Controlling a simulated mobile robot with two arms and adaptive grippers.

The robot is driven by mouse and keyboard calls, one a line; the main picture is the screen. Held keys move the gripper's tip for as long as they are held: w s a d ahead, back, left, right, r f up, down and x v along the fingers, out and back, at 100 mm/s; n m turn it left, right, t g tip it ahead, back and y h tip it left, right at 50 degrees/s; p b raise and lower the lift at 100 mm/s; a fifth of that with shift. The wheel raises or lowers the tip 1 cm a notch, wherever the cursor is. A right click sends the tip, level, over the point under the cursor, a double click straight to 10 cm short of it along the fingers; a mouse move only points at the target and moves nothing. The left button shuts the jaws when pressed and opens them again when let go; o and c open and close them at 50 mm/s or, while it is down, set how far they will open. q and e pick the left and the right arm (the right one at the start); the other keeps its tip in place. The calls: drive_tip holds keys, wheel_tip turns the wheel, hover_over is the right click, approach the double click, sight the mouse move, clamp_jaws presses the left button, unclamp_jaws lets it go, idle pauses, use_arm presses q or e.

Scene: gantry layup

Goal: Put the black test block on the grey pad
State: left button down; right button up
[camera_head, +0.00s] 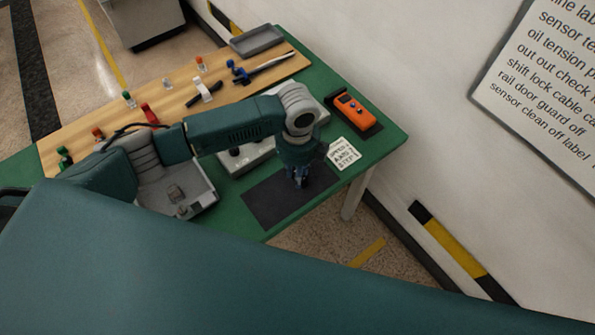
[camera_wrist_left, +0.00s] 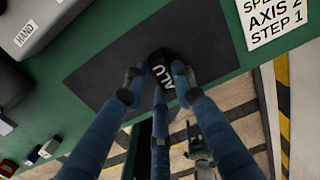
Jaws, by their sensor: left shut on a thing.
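The black test block (camera_wrist_left: 160,60) shows in the left wrist view, dark with white letters "ALU", between the fingertips of my left gripper (camera_wrist_left: 158,80). The fingers are shut on it. The dark grey pad (camera_wrist_left: 105,78) lies directly behind the block in this view; whether the block touches it I cannot tell. In the head view the pad (camera_head: 262,206) lies on the green table near its front edge, and my left gripper (camera_head: 298,181) points down over its right part. The block is hidden by the gripper there.
A white card (camera_head: 344,153) lies beside the pad. An orange device (camera_head: 352,108) rests on a black mat at the right. A grey tray (camera_head: 203,197) holding small grey things stands left of the pad. A wooden board (camera_head: 175,100) carries several small coloured items.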

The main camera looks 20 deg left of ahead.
use_arm(q)
drive_tip(key=shift+f, duration=0.2)
drive_tip(key=c, duration=1.4)
unclamp_jaws()
drive_tip(key=shift+r, duration=0.1)
drive_tip(key=shift+r, duration=0.25)
wheel_tip(320, 180, up, 12)
drive_tip(key=b, duration=0.1)
drive_tip(key=shift+b, duration=0.35)
drive_tip(key=shift+f, duration=0.1)
